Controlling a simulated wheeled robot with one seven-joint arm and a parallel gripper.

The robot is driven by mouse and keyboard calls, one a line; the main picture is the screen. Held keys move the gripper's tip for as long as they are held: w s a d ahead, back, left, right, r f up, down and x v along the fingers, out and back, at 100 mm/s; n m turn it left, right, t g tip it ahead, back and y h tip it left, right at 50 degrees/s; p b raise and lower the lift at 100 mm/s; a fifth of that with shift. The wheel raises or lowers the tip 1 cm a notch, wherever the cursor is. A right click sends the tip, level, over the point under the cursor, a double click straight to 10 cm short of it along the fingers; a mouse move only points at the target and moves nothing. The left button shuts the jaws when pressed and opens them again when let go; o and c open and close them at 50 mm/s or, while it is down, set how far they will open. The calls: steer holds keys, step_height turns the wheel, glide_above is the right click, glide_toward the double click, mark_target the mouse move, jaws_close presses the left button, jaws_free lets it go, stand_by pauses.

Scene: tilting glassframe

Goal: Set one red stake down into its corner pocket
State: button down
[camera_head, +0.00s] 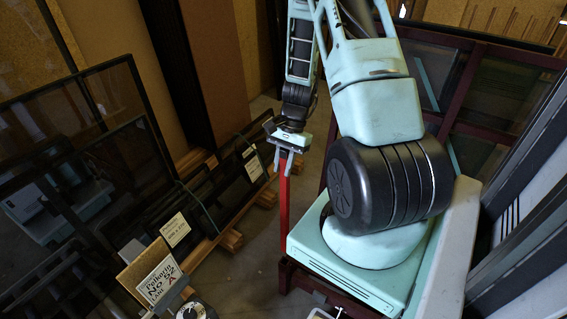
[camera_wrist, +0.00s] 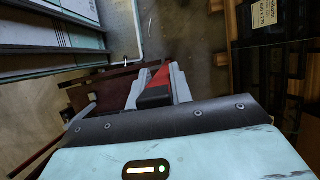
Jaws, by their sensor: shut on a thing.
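My gripper (camera_head: 287,150) points down and is shut on the upper end of a red stake (camera_head: 285,205). The stake hangs close to upright below the fingers. In the wrist view the stake (camera_wrist: 161,76) shows as a short red piece between the grey fingers of my gripper (camera_wrist: 160,85). A dark red frame (camera_head: 310,285) has its near corner by the stake's lower end. I cannot tell whether that end is in a corner pocket or just beside it. The frame also shows in the wrist view (camera_wrist: 104,103), left of the fingers; no pocket shows clearly.
Dark glass panels (camera_head: 130,165) lean at the left, with labelled panels on wooden bearers (camera_head: 232,240) near them. A sign (camera_head: 160,282) stands at the bottom left. Striped dark and white profiles (camera_head: 530,190) stand at the right. Bare floor (camera_head: 250,262) lies left of the stake.

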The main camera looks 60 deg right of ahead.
steer(key=b, duration=0.6)
glide_above(283, 206)
steer(key=shift+d+f, duration=0.2)
steer(key=shift+f, duration=4.3)
steer(key=shift+f+b, duration=2.85)
steer(key=shift+f, duration=0.95)
